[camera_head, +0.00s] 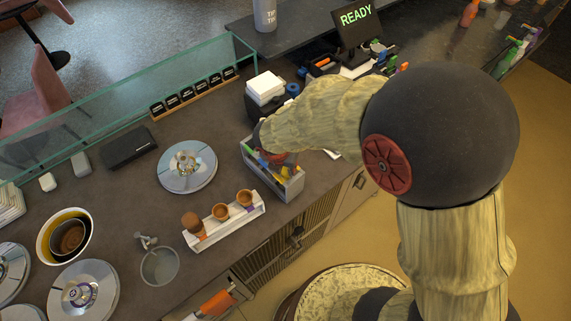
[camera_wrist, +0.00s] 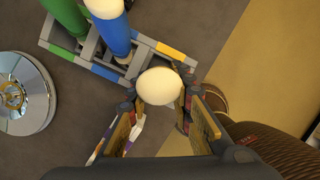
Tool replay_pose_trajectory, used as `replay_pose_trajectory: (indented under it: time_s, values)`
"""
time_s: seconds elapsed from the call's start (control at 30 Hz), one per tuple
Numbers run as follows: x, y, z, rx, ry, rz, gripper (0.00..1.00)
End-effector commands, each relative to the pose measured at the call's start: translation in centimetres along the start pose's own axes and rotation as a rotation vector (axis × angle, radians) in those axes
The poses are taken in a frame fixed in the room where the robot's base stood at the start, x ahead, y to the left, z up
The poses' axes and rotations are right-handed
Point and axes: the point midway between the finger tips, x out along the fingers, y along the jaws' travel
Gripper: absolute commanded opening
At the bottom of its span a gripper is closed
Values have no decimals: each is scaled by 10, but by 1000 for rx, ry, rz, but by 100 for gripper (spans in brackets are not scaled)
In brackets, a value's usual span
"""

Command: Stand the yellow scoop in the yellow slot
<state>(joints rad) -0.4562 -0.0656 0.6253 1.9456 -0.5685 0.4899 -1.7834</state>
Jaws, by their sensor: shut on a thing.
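The scoop rack (camera_wrist: 88,68) is a grey slotted frame with coloured marks. It also shows in the head view (camera_head: 295,187), partly behind my arm. A yellow mark (camera_wrist: 171,51) lies on its rim near the right corner in the wrist view. My gripper (camera_wrist: 160,98) is shut on a scoop, seen end-on as a pale round cap (camera_wrist: 159,86). Its handle below is hidden, but a yellow part (camera_head: 262,172) shows under my gripper in the head view. The cap overlaps the rack's right end; whether the scoop is inside the slot I cannot tell.
A blue scoop (camera_wrist: 115,34) and a green scoop (camera_wrist: 68,16) stand in the rack close to my gripper. A white cone holder (camera_head: 232,222) and a round metal lid (camera_head: 187,167) are nearby. The counter's front edge runs close beside the rack.

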Motion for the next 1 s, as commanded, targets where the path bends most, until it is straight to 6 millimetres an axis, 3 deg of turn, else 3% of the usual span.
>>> replay_pose_trajectory:
  time_s: [0.2,0.23,0.57,1.0]
  values:
    - [0,0,0,0,0,0,0]
    - [0,0,0,0,0,0,24]
    - [0,0,0,0,0,0,42]
    - [-8,0,2,0,0,0,43]
